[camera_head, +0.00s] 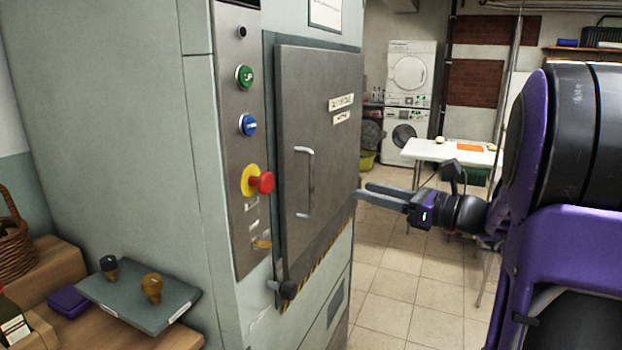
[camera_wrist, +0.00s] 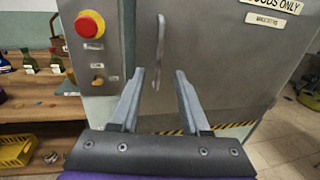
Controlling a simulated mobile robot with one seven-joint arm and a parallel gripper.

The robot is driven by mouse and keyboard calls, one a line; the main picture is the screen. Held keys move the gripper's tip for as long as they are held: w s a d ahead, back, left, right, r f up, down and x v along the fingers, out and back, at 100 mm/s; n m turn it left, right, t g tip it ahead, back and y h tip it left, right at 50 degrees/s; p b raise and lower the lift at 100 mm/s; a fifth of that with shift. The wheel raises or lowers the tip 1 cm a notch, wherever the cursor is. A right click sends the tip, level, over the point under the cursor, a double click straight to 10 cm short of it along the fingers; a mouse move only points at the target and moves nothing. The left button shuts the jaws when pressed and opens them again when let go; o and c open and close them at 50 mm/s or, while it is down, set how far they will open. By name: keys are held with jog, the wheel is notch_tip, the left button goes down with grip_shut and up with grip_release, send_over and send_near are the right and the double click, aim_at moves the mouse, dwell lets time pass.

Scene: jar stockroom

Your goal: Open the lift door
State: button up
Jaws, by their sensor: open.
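The lift door (camera_head: 322,150) is a grey metal panel on the pale green lift housing. It looks shut against its frame. Its upright metal handle (camera_head: 305,182) is near the door's left side; in the wrist view the handle (camera_wrist: 160,52) stands ahead of my gripper. My gripper (camera_head: 362,191) is open and empty, to the right of the handle in the head view and apart from it. In the wrist view my gripper's two fingers (camera_wrist: 160,75) point at the door, with the handle roughly in line with the gap between them.
Left of the door a control panel (camera_head: 238,140) carries green and blue buttons and a red emergency knob (camera_head: 262,182). A dark-knobbed lever (camera_head: 288,289) juts out below the door. A wooden shelf (camera_wrist: 40,130) stands left.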

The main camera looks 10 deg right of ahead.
jog(key=x, duration=1.4)
jog(key=shift+w+a, duration=0.25)
jog(key=shift+a, duration=0.05)
grip_shut()
dwell(0.6)
